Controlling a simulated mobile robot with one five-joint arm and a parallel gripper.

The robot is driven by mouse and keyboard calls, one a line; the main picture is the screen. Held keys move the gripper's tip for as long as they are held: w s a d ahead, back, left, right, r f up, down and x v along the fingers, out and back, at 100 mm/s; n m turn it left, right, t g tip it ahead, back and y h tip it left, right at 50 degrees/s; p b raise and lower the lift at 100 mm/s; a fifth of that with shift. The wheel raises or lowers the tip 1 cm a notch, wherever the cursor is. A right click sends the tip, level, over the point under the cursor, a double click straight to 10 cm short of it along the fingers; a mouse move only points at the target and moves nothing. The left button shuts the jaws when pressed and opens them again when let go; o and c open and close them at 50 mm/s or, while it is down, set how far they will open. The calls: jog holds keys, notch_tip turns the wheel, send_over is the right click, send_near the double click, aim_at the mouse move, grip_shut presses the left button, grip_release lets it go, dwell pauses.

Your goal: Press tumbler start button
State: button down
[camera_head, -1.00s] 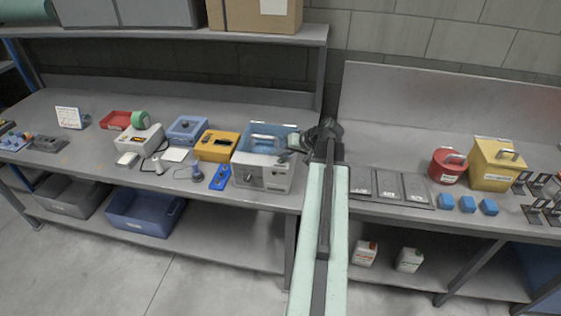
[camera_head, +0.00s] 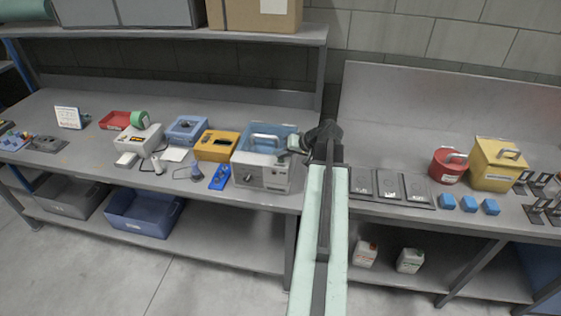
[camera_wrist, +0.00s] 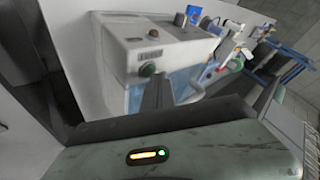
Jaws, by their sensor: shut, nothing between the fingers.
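The tumbler is a pale grey box (camera_head: 262,174) with a translucent blue lid and light handle, near the right end of the left bench. In the wrist view its pale housing (camera_wrist: 140,50) shows close up, with a round green button (camera_wrist: 148,70) on one face and a small red one (camera_wrist: 153,33) above. My gripper (camera_head: 296,143) is at the tumbler's upper right side. In the wrist view its dark fingers (camera_wrist: 157,84) are shut and empty, their tips just below and right of the green button; I cannot tell whether they touch.
Left of the tumbler stand a yellow device (camera_head: 217,145), a blue box (camera_head: 187,129) and a blue tool (camera_head: 220,177). The right bench holds dark plates (camera_head: 388,186), a red pot (camera_head: 448,165) and a yellow case (camera_head: 495,165). A shelf (camera_head: 180,34) hangs above the left bench.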

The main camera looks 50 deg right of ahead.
aim_at(283, 160)
jog(key=shift+f, duration=0.3)
jog(key=shift+r, duration=0.1)
dwell(0.3)
jog(key=shift+r+p, duration=0.6)
jog(key=shift+r, duration=0.15)
notch_tip(283, 160, up, 5)
jog(key=p, duration=0.5)
jog(key=shift+w, duration=0.15)
dwell(0.3)
